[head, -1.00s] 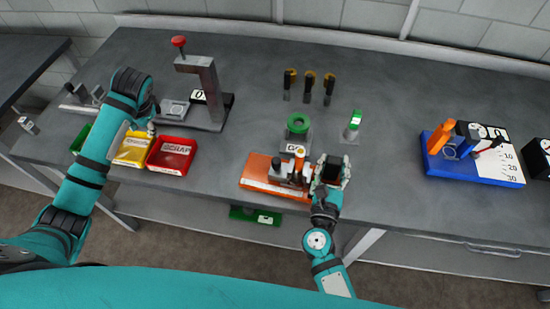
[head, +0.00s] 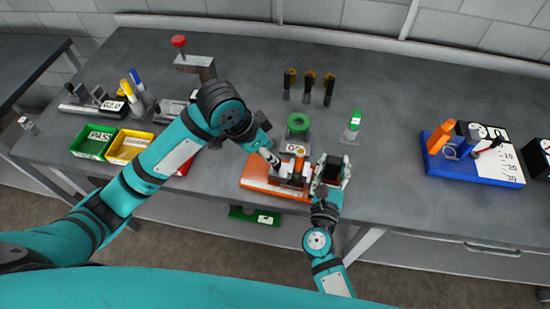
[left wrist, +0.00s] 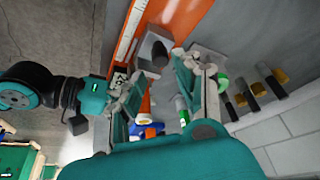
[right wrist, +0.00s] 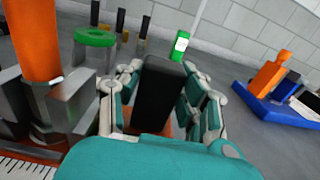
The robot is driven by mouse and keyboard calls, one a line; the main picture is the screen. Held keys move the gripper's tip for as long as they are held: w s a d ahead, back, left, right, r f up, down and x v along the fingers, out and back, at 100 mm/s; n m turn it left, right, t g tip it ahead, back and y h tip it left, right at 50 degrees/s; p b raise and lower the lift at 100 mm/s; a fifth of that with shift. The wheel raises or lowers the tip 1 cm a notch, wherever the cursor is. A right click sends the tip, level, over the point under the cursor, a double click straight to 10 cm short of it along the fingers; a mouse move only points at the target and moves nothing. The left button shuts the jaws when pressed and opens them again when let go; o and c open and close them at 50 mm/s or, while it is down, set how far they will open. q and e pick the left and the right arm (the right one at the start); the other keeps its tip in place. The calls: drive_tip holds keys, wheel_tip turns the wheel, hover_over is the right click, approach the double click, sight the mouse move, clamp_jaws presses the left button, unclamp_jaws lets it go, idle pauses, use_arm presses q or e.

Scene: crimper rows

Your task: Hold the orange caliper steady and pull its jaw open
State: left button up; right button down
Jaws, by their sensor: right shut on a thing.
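The orange caliper (head: 258,172) lies near the table's front edge, with a printed scale along its base and metal blocks on it. An upright orange cylinder (right wrist: 32,40) stands among grey metal blocks in the right wrist view. My right gripper (head: 331,170) is shut on a black block (right wrist: 158,92) at the caliper's right end. My left gripper (head: 272,157) is above the caliper's left and middle part. In the left wrist view its fingers (left wrist: 160,72) are apart with nothing between them, facing a grey block with a dark knob (left wrist: 160,53). My left arm hides part of the table.
A green ring (head: 298,123) on a stand is just behind the caliper. A green-capped bottle (head: 352,127) and several black-and-gold pins (head: 309,88) stand further back. Green (head: 92,143) and yellow (head: 130,148) trays are left. A blue fixture (head: 470,165) is right, with clear table between.

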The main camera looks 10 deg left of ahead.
sight(281, 169)
use_arm(q)
drive_tip(key=x, duration=0.6)
drive_tip(key=shift+r, duration=0.1)
drive_tip(key=shift+c, duration=0.4)
drive_tip(key=shift+w, duration=0.1)
clamp_jaws()
